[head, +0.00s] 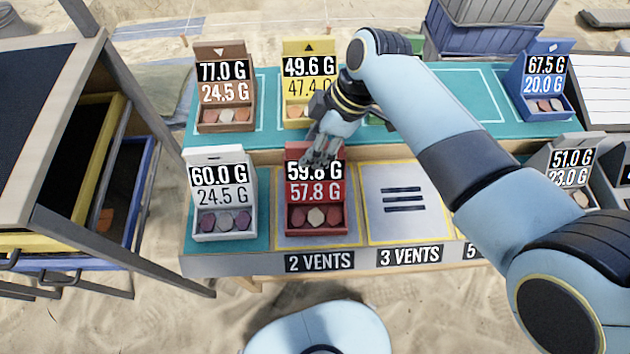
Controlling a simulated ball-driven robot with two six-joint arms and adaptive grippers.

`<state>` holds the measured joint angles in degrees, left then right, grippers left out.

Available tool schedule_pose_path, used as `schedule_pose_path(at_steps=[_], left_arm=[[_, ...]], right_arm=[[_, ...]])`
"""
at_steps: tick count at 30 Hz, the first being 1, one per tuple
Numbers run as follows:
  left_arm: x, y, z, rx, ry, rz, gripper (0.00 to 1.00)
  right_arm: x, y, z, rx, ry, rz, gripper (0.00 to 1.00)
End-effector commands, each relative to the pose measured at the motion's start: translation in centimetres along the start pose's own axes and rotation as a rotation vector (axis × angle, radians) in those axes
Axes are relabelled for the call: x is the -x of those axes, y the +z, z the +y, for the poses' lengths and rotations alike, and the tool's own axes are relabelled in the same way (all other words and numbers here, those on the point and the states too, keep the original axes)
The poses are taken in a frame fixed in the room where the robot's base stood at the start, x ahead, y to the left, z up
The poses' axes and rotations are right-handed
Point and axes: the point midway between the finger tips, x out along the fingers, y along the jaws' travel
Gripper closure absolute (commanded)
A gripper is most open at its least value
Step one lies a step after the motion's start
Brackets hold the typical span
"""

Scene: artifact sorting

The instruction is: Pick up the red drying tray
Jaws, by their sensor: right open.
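The red drying tray (335,221) stands on the pad above the "2 VENTS" label, at the front of the table. Its card reads 59.8 G over 57.8 G, and several small pieces lie in its front part. My right gripper (318,158) is open at the top edge of the red tray's upright back and covers part of its upper number. I cannot tell whether the fingers touch the tray. My left gripper is not in view.
A white tray (221,238) stands close left of the red one. Brown (226,127), yellow (298,122) and blue (548,113) trays stand on the back row. The "3 VENTS" pad (408,230) is empty. A dark rack (75,225) stands at left.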

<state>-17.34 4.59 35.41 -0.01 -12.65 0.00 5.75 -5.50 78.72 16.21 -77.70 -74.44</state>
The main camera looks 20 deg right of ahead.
Motion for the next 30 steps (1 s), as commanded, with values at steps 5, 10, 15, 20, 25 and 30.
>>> schedule_pose_path(at_steps=[5,10,15,20,25,30], left_arm=[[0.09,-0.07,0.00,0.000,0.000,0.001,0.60],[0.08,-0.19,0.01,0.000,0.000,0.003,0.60],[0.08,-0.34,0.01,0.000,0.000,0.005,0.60],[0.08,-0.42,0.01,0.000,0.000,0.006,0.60],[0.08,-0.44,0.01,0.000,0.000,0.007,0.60],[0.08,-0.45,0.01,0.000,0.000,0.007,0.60]], right_arm=[[-0.22,0.11,0.01,0.000,0.000,0.000,0.58],[-0.29,0.13,0.02,0.000,0.000,0.000,0.58],[-0.28,0.13,0.02,0.000,0.000,0.000,0.63],[-0.28,0.13,0.01,0.000,0.000,0.000,0.84],[-0.28,0.13,0.01,0.000,0.000,0.000,1.00],[-0.28,0.14,0.01,0.000,0.000,0.000,1.00]])
